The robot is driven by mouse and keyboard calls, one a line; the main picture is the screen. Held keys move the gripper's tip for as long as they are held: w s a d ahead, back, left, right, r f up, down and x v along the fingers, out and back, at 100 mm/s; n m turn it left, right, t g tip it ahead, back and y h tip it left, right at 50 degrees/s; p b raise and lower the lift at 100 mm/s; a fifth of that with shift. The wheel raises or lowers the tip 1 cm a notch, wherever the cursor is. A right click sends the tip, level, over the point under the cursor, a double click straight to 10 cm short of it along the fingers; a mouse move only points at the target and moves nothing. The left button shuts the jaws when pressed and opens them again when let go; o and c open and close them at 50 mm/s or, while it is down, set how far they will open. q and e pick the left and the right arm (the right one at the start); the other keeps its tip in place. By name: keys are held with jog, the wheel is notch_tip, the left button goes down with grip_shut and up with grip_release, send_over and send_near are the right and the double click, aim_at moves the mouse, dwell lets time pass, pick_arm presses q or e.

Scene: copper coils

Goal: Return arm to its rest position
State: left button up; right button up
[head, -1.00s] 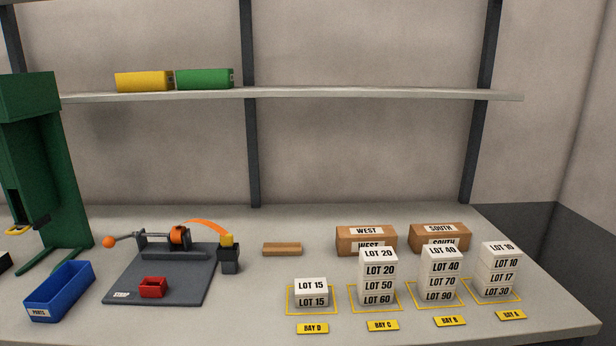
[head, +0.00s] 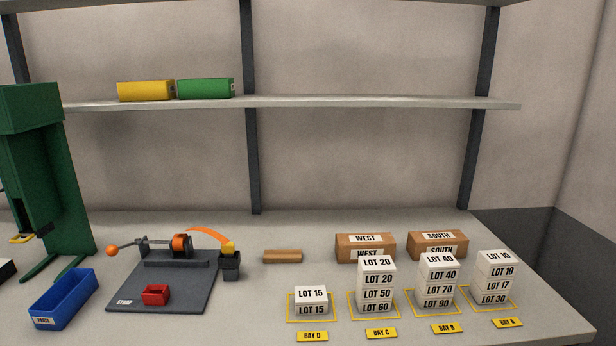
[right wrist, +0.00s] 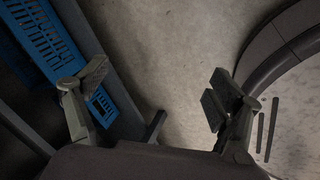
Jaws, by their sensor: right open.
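My right gripper (right wrist: 155,95) shows in the right wrist view with its two fingers wide apart and nothing between them. It hangs over a bare grey floor (right wrist: 165,50), away from the bench top. Neither of my arms shows in the head view, and my left gripper is in neither view.
In the right wrist view a blue slatted crate (right wrist: 45,40) lies at left and a dark curved body is at right. The bench holds a green press (head: 45,175), a blue parts bin (head: 63,299), a strip fixture (head: 165,285), stacked lot boxes (head: 376,285) and brown boxes (head: 365,247).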

jog(key=s+a+f+m+g, duration=0.1)
jog(key=s+f+m+g, duration=0.1)
jog(key=s, duration=0.8)
jog(key=s+a+f+m+g, duration=0.1)
jog(key=s+f+m, duration=0.4)
jog(key=s, duration=0.5)
jog(key=shift+s+a+f+m+g+y+p, duration=0.2)
jog(key=shift+s+m+g+y+p, duration=0.15)
jog(key=shift+m, duration=0.55)
